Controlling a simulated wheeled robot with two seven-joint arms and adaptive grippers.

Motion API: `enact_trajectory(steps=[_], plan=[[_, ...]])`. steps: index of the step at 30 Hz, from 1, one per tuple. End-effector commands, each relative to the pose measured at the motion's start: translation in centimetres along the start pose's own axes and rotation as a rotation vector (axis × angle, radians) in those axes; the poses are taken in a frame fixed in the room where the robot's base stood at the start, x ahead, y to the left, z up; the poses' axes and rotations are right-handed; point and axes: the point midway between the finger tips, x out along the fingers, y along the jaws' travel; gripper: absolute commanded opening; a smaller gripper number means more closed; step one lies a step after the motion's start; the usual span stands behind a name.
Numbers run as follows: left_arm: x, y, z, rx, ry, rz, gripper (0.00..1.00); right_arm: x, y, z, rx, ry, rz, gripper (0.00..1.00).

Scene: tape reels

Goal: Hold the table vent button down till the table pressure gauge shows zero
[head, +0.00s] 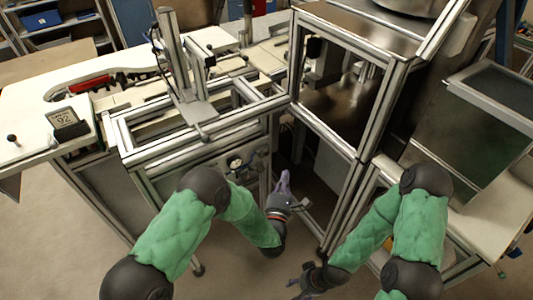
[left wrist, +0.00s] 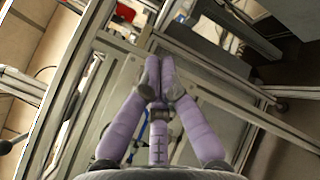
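The table pressure gauge (head: 235,162) is a small round white dial on the front panel of the metal-framed table. Its needle is too small to read. I cannot pick out the vent button for certain; other small fittings on that panel are blurred or partly behind my left arm. My left gripper (head: 284,181) is right of the gauge, in front of the frame. In the left wrist view its purple fingers (left wrist: 159,76) come together at the tips, with nothing visible between them. My right gripper (head: 302,283) is low in the head view, away from the panel; its fingers are unclear.
A tall framed cabinet (head: 357,120) stands right of the table. A bench with a small sign reading 92 (head: 66,121) is at the left. Metal frame posts and rails surround my left gripper. Open floor (head: 70,250) lies at the lower left.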

Motion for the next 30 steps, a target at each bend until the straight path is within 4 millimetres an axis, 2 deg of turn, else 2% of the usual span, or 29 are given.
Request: enact_trajectory(steps=[8,21,30], plan=[[0.6,0.4,-0.5,0.001,0.003,0.002,0.00,0.0,0.0,0.0,0.000,0.000,0.000,0.64],[4.2,3.1,-3.2,0.003,0.003,0.001,0.00,0.3,0.1,0.0,0.000,0.000,0.000,0.64],[5.9,4.2,-4.4,0.003,0.002,-0.001,0.00,1.4,0.5,0.0,0.000,0.000,0.000,0.64]])
